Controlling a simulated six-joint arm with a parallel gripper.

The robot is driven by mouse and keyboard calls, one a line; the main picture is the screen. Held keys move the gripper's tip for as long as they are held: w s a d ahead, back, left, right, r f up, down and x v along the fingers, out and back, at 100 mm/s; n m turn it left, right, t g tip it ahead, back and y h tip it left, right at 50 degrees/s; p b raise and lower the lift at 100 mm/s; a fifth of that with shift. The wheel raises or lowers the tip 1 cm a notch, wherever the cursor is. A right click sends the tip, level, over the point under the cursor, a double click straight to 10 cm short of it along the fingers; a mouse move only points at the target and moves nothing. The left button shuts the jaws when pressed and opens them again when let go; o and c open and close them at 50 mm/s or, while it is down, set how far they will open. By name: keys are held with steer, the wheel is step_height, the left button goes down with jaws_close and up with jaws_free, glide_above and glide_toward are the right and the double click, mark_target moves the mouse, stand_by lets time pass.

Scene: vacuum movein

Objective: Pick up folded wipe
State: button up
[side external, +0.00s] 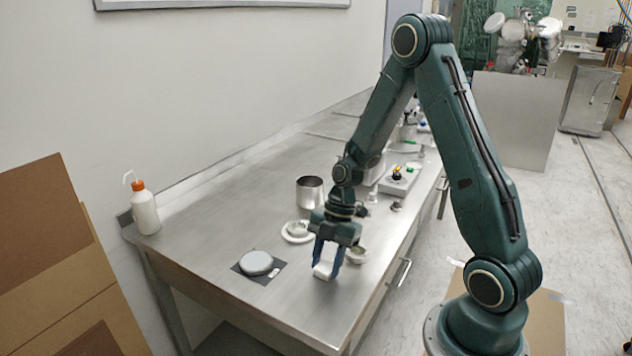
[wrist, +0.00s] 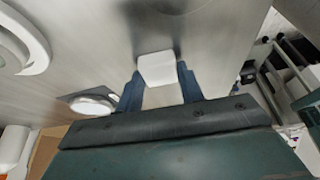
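The folded wipe (side external: 322,271) is a small white block at the front part of the steel bench, below my gripper. My gripper (side external: 327,270) points down with one blue finger on each side of the wipe. In the wrist view the wipe (wrist: 157,68) fills the gap between the fingertips (wrist: 160,76), with both fingers against its sides. My gripper looks shut on it. I cannot tell whether the wipe rests on the bench or is slightly raised.
A pale round disc (side external: 256,262) lies on a dark square mat to the left. A white ring-shaped dish (side external: 297,232), a metal beaker (side external: 310,191) and a small bowl (side external: 357,256) stand close by. A wash bottle (side external: 145,208) is at the left corner.

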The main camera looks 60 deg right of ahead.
mark_target(322, 264)
steer(key=shift+r, duration=0.1)
stand_by(0.3)
step_height(322, 264, up, 20)
stand_by(0.8)
steer(key=o, duration=0.3)
steer(key=shift+c, duration=1.2)
steer(key=w+a+f, duration=0.3)
steer(key=w+f, duration=0.3)
steer(key=w, duration=0.1)
steer(key=w+a+f, duration=0.3)
steer(key=w+f, duration=0.3)
steer(key=w, duration=0.2)
steer(key=shift+w, duration=0.2)
